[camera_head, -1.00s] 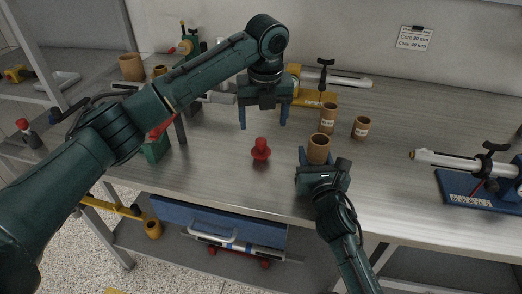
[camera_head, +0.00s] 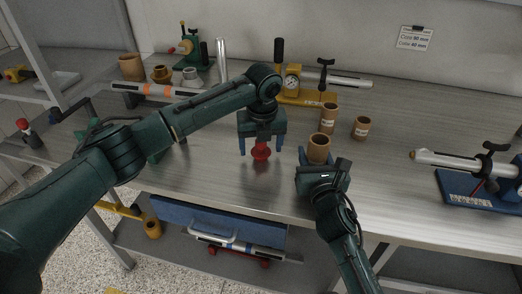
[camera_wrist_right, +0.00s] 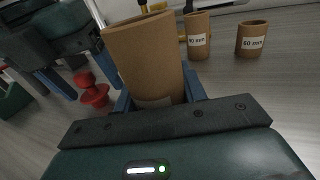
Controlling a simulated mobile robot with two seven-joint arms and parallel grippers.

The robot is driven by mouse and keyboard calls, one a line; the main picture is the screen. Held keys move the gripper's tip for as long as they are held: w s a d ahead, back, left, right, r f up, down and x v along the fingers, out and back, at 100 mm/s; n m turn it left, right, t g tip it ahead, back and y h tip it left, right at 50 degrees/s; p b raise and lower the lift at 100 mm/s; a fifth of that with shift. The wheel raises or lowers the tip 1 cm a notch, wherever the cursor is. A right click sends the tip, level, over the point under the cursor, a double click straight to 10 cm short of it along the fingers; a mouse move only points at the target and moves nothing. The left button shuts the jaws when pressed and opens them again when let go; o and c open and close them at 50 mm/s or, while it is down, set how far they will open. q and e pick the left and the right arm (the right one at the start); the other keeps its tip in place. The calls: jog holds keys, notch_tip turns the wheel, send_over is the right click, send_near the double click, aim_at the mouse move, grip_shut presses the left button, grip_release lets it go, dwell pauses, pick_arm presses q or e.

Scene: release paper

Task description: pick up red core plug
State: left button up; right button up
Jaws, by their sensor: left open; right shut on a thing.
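The red core plug (camera_head: 261,152) stands upright on the metal workbench, near its front middle. It also shows in the right wrist view (camera_wrist_right: 93,92). My left gripper (camera_head: 262,149) is open and points down, with its blue fingers on either side of the plug and apart from it. My right gripper (camera_head: 316,161) is shut on a brown cardboard core (camera_head: 318,149), a little to the right of the plug. The core also shows close up in the right wrist view (camera_wrist_right: 146,58), with its label mostly hidden.
Two labelled brown cores (camera_head: 328,116) (camera_head: 361,128) stand behind my right gripper. A yellow fixture with a dial (camera_head: 292,80) is at the back. A blue-based fixture (camera_head: 478,190) holds a white roll at the right. The bench (camera_head: 400,115) between them is clear.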

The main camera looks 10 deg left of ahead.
pick_arm(q)
jog(key=c, duration=1)
jog(key=shift+r, duration=0.15)
jog(key=shift+r, duration=0.35)
jog(key=r, duration=0.9)
jog(key=shift+d, duration=0.35)
jog(key=s+d+r+m, duration=0.1)
jog(key=d+r+m, duration=0.1)
jog(key=d+r, duration=0.1)
jog(key=s+d+r+m, duration=0.1)
jog(key=d+r+m, duration=0.1)
jog(key=d, duration=0.4)
jog(key=s+d+r+m+h, duration=0.1)
jog(key=d+r+m, duration=0.1)
jog(key=d+r, duration=0.2)
jog(key=shift+d+r, duration=0.1)
jog(key=shift+d, duration=0.05)
